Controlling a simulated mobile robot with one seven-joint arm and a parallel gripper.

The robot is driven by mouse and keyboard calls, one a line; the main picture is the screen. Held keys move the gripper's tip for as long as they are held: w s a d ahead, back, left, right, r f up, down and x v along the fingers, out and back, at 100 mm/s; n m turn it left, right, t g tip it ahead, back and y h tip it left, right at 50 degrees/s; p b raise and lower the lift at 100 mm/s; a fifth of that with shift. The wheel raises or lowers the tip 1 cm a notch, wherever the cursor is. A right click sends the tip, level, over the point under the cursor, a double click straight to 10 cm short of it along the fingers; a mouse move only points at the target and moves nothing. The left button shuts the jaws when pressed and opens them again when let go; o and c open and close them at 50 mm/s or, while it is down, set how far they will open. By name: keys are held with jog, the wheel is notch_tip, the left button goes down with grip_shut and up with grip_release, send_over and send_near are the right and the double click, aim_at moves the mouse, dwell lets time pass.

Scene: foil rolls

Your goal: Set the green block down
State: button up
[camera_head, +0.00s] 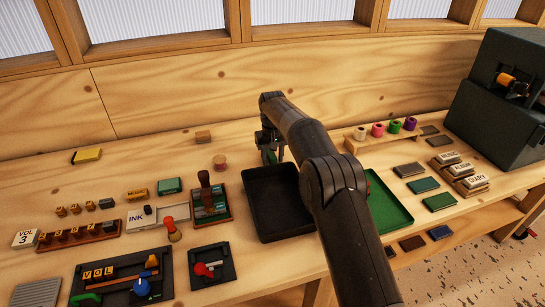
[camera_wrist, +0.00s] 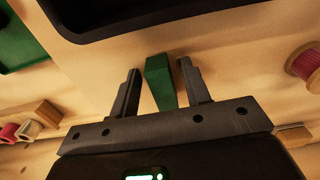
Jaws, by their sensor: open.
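The green block (camera_wrist: 160,82) shows in the wrist view between the two fingers of my gripper (camera_wrist: 159,67). The fingers are open, with a narrow gap on each side of the block. In the head view my gripper (camera_head: 270,148) is low over the wooden table, just behind the black tray (camera_head: 268,172). The green block (camera_head: 270,157) is partly hidden there by my gripper and arm. The block appears to be on the table, outside the tray, but its underside is hidden.
The green tray (camera_head: 392,212) lies right of the black tray, partly behind my arm. A rack of coloured rolls (camera_head: 377,131) stands at the back right. A small wooden block (camera_head: 203,137) lies further back.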

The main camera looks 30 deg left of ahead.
aim_at(273, 156)
notch_tip(273, 156, up, 12)
jog(key=shift+r, duration=0.15)
dwell(0.5)
jog(key=shift+r, duration=0.1)
jog(key=s+d+r+m+t, duration=0.1)
jog(key=d+r+m, duration=0.1)
jog(key=d+r, duration=0.85)
jog(key=s+d+r+m+t, duration=0.1)
jog(key=d+r, duration=0.6)
jog(key=d, duration=0.7)
jog(key=s+d+m+t, duration=0.2)
jog(key=s+d+m, duration=0.2)
jog(key=s+d, duration=1.55)
jog(key=s+d+f+m+t, duration=0.1)
jog(key=s+d+f+m, duration=0.1)
jog(key=s+d+f, duration=0.6)
jog(key=s+f, duration=0.1)
jog(key=s, duration=0.3)
jog(key=shift+s+d+f+t, duration=0.2)
jog(key=shift+s+d+t, duration=0.1)
jog(key=shift+s, duration=0.05)
